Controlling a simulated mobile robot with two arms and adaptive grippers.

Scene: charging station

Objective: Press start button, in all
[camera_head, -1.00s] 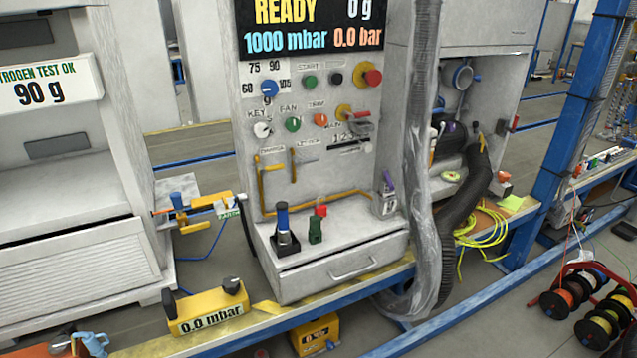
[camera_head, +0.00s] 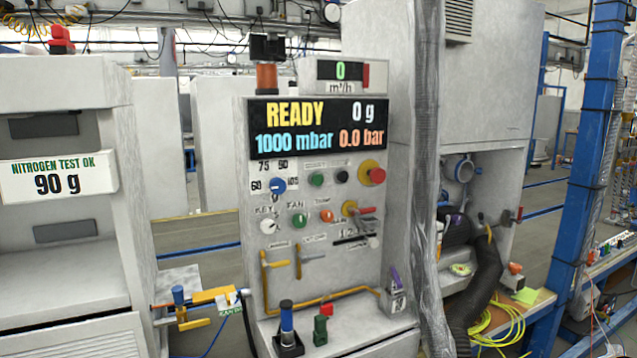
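The charging station's grey control panel (camera_head: 262,210) stands upright in the middle of the head view. A green round button (camera_head: 316,179) sits in its upper row under a small label, which is blurred now but looks like START in the earlier frame. A black button (camera_head: 342,177) is to its right, then a red mushroom button on a yellow base (camera_head: 372,173). A blue knob (camera_head: 277,185) is to its left. The display (camera_head: 318,128) above reads READY, 0 g, 1000 mbar and 0.0 bar. Neither gripper is in view, and nothing covers the green button.
A wrapped hose (camera_head: 425,150) hangs just right of the panel. A grey cabinet (camera_head: 75,150) stands left. A blue post (camera_head: 590,150) stands right.

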